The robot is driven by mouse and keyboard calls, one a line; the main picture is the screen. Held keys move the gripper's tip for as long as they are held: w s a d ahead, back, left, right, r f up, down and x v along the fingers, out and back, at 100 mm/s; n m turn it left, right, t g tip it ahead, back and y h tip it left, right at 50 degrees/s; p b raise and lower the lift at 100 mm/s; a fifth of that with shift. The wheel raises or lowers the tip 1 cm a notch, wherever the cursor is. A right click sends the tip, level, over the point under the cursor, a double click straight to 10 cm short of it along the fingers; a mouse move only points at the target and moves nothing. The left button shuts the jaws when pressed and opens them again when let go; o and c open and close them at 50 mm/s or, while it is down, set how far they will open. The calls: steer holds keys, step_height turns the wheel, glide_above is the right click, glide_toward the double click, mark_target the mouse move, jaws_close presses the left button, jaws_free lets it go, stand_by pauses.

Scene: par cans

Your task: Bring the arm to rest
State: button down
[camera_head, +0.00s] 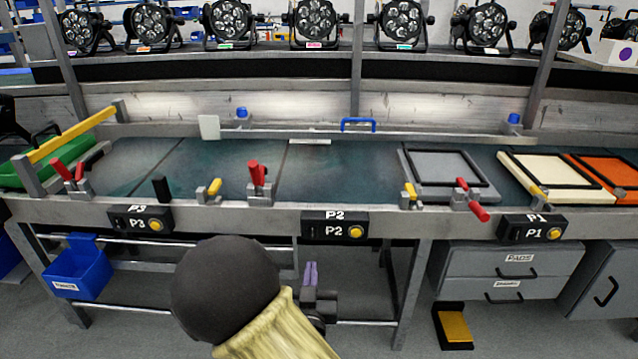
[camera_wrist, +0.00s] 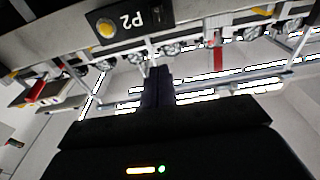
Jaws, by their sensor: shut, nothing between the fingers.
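My gripper (camera_head: 310,274) shows in the head view below the bench's front edge, under the P2 box (camera_head: 335,226). Its purple fingers point up and are together, with nothing between them. In the wrist view the dark fingers (camera_wrist: 158,88) are also closed and empty, and the P2 box (camera_wrist: 122,22) appears upside down at the top. My arm, with a dark round joint and a yellowish sleeve, fills the lower middle of the head view. The gripper is apart from the bench as far as I can see.
The bench (camera_head: 270,212) runs across the view, with red toggle clamps (camera_head: 258,178), a grey framed panel (camera_head: 443,168) and cream and orange panels to the right. A blue bin (camera_head: 78,272) hangs lower left. Drawers (camera_head: 515,272) and a yellow-topped pedal (camera_head: 454,326) are lower right. Par cans line the back.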

steer(key=d+f+m+g, duration=0.2)
steer(key=d+f+g, duration=0.4)
steer(key=d+g, duration=0.3)
steer(key=s+d+r+n+g, duration=0.1)
steer(key=s+d+r+g, duration=0.1)
steer(key=s+d+g, duration=0.4)
steer(key=s+d+r+n+g, duration=0.15)
steer(key=s+d, duration=0.25)
steer(key=s, duration=0.4)
steer(key=w+p+v, duration=0.2)
steer(key=p+v, duration=0.8)
steer(key=p, duration=0.1)
steer(key=w+r+p+v, duration=0.1)
steer(key=w+p+v, duration=0.2)
steer(key=p+v, duration=0.8)
steer(key=w+d+r+p+v, duration=0.1)
steer(key=w+p+v, duration=0.1)
steer(key=p+v, duration=0.9)
steer(key=shift+a+r+p, duration=0.15)
steer(key=shift+a+p, duration=0.2)
steer(key=shift+p, duration=0.1)
steer(key=shift+w, duration=0.15)
